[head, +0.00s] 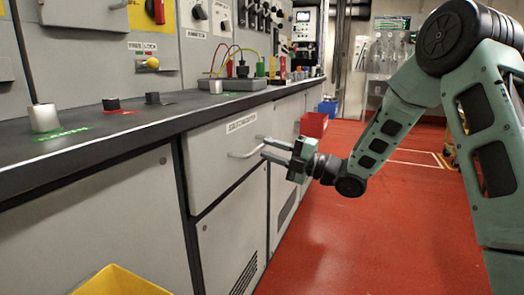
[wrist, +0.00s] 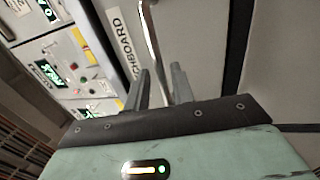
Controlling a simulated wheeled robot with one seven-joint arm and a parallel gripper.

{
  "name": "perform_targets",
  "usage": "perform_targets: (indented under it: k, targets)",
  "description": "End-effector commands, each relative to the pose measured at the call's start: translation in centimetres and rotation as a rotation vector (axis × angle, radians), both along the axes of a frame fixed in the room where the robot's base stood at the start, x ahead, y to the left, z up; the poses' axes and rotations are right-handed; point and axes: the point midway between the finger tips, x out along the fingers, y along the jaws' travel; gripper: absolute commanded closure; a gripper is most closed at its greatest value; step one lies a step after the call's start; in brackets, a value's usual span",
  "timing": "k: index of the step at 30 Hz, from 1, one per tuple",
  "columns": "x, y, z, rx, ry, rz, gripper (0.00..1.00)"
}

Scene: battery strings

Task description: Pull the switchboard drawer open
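The switchboard drawer (head: 212,167) is a grey front under the dark counter, with a white label, and looks flush with the cabinet. Its metal bar handle (head: 246,154) sticks out at the right part of the front. My gripper (head: 264,148) is open at the handle, its two fingers pointing left toward the drawer. In the wrist view the handle (wrist: 150,38) runs down between the two spread fingers (wrist: 161,84). A gap shows between the fingers and the bar; whether either finger touches it I cannot tell.
The counter (head: 110,143) above carries knobs and a grey box with cables (head: 232,84). A yellow bin (head: 118,281) stands at the lower left. A red bin (head: 314,124) is farther along the cabinets. The red floor (head: 340,240) in front of the drawer is clear.

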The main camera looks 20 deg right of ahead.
Motion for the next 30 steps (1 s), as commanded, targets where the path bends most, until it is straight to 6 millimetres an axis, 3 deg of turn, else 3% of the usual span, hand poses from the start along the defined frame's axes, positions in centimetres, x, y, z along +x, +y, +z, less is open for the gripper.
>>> perform_targets:
  k: [7,17,20,21,30]
  targets:
    - [1.9,2.0,0.5,-0.001,-0.001,0.002,0.76]
    - [2.2,2.2,0.6,0.000,0.000,0.000,0.76]
    - [2.2,2.2,0.6,0.000,0.000,0.000,0.98]
    - [2.2,2.2,0.6,0.000,0.000,0.000,1.00]
    - [2.0,2.0,0.5,-0.001,0.001,0.000,1.00]
